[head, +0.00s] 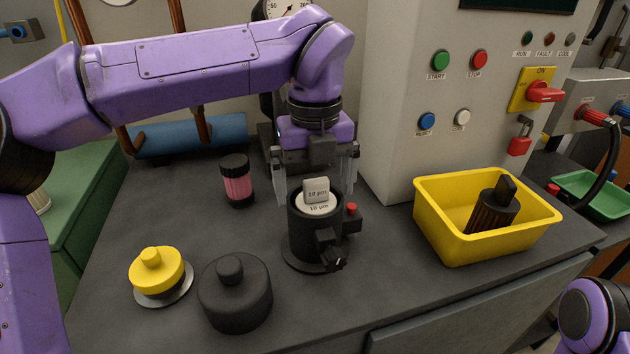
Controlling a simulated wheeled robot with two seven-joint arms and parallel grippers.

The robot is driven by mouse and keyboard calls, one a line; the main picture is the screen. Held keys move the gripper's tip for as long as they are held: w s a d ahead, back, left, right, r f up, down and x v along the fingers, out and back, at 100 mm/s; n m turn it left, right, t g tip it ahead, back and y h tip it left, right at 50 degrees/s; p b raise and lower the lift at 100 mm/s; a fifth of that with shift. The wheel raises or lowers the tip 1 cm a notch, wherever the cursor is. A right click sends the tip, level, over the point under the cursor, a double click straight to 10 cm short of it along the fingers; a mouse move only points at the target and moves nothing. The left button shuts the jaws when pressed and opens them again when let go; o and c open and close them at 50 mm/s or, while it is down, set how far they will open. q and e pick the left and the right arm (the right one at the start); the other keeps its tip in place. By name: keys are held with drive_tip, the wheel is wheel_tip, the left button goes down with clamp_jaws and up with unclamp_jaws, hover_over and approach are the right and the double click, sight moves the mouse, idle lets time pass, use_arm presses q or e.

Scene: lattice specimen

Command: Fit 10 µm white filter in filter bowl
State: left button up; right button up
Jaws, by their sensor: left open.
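The black filter bowl (302,240) stands upright on the dark bench at the middle, with a side fitting at its front and a red knob at its right. The white filter (322,208), marked 10 µm, sits in the bowl's mouth with its grey-white tab standing up. How deep it sits is hidden. My left gripper (315,188) points down from above the bowl. Its fingers are open, one on each side of the tab and apart from it. My right gripper is out of view; only a part of my right arm shows at the lower right.
A black lid (235,295) and a yellow knobbed cap on a metal disc (158,272) lie at front left. A pink jar (237,183) stands behind. A yellow bin (440,240) holding a black ribbed part (490,212) is at right. A control cabinet (400,150) stands behind.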

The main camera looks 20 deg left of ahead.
use_arm(q)
wheel_tip(320, 180, up, 5)
drive_tip(key=p, duration=0.4)
drive_tip(key=shift+r, duration=0.15)
idle(0.4)
wheel_tip(320, 180, up, 10)
drive_tip(key=p, duration=0.2)
drive_tip(key=shift+r, duration=0.2)
drive_tip(key=shift+s+f, duration=0.1)
